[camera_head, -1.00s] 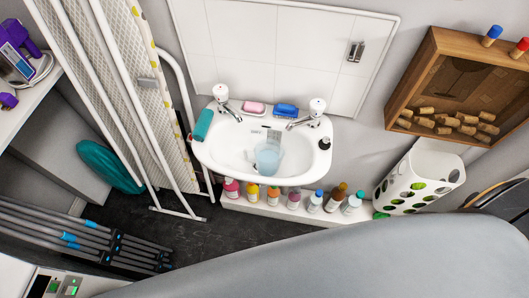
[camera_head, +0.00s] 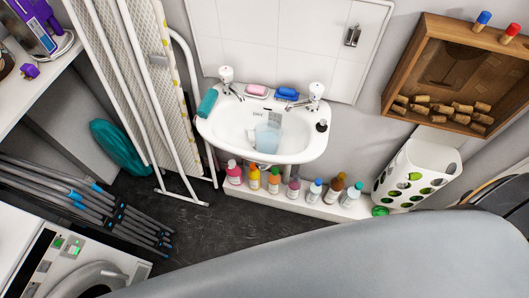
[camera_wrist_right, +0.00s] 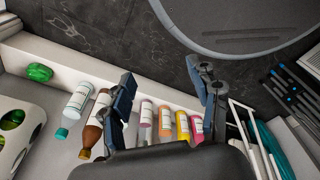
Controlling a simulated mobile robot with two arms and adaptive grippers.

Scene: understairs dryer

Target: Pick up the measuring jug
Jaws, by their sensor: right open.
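The measuring jug (camera_head: 267,138) is a clear, bluish-looking jug inside the white sink (camera_head: 228,125) in the head view. It stands in the basin below the two taps. Neither gripper shows in the head view. In the right wrist view my right gripper (camera_wrist_right: 168,98) is open and empty, its two dark fingers spread apart above the row of bottles. The jug does not show in the right wrist view.
Several bottles (camera_head: 273,181) stand on a low white ledge (camera_head: 330,208) under the sink. A folded ironing board (camera_head: 128,75) leans at the left. A wooden box of corks (camera_head: 455,75) hangs at the right, above a white holed bin (camera_head: 415,172). Dark floor (camera_head: 210,232) is clear.

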